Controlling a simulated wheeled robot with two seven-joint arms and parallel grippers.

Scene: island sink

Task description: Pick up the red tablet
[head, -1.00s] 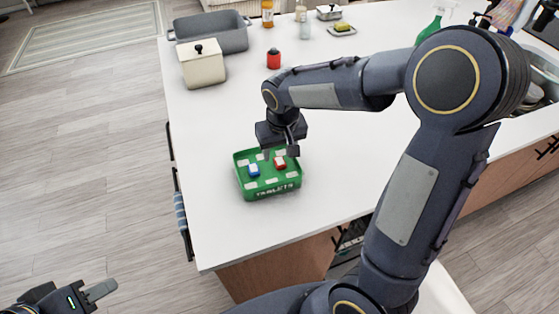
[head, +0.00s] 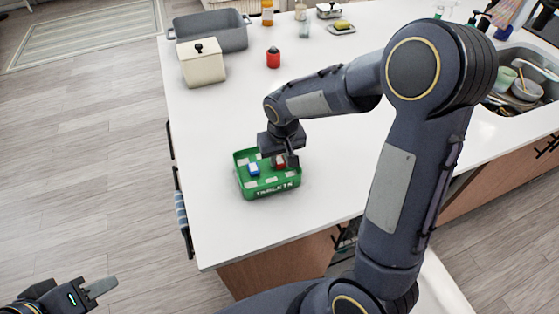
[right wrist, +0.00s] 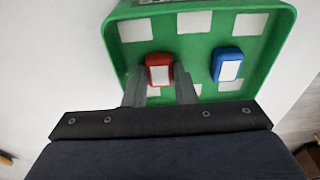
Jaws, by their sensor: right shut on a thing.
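The red tablet (right wrist: 159,70) has a white label and sits in the green tray (right wrist: 286,45) marked TABLETS. The tray (head: 240,184) stands on the white counter. My right gripper (right wrist: 160,78) is shut on the red tablet, with a finger on each side of it. In the head view my right gripper (head: 284,162) reaches down into the tray and partly hides the red tablet (head: 278,163). A blue tablet (right wrist: 227,65) with a white label lies in the tray beside it, apart from the fingers. My left gripper (head: 100,288) is at the lower left, away from the counter; its jaw state is unclear.
A cream canister (head: 201,66) and a grey basin (head: 225,30) stand at the back left of the counter. A red bottle (head: 273,58) stands behind the tray. A sink (head: 520,85) with dishes is at the right. The counter around the tray is clear.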

